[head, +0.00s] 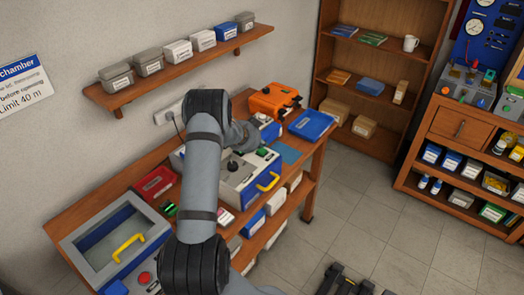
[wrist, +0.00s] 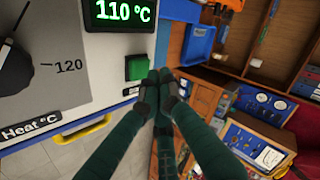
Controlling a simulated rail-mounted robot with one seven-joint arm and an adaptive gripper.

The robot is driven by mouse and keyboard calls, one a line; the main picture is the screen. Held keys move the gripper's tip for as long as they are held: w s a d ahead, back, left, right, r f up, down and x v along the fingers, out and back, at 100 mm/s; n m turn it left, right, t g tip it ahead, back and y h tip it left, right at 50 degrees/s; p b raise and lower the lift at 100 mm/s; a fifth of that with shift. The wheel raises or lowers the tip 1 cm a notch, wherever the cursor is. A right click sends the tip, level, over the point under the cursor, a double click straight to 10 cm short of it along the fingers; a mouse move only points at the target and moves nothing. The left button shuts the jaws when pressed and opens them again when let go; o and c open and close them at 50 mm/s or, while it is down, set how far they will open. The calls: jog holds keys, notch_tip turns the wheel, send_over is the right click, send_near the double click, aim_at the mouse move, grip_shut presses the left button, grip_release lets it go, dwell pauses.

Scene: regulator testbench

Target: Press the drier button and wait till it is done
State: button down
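The drier (wrist: 100,75) is a light-grey panel in the wrist view, with a blue edge and a yellow handle. It also shows on the bench in the head view (head: 232,187). Its green display (wrist: 124,11) reads 110 °C. The square green drier button (wrist: 138,67) sits below the display. A dark heat knob (wrist: 14,72) is at the left, near a 120 mark. My gripper (wrist: 160,88) has its fingertips together, empty, just below and right of the button in the picture. I cannot tell whether they touch it.
In the head view, a chamber with a glass lid (head: 108,240) stands at the bench's left end. A red tray (head: 155,182), an orange case (head: 273,101) and a blue tray (head: 311,124) are on the bench. A shelf of boxes (head: 180,66) hangs above.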

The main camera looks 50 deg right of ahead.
aim_at(262, 152)
jog(key=shift+f, duration=0.15)
jog(key=shift+f+b, duration=0.3)
jog(key=shift+b, duration=0.05)
jog(key=shift+f+b, duration=0.4)
jog(key=shift+f, duration=0.1)
dwell(0.8)
jog(key=shift+r, duration=0.15)
jog(key=shift+r+p, duration=0.75)
jog(key=shift+p, duration=0.15)
notch_tip(262, 152, up, 5)
jog(key=p, duration=0.5)
jog(key=shift+r, duration=0.1)
jog(key=shift+s, duration=0.15)
dwell(0.5)
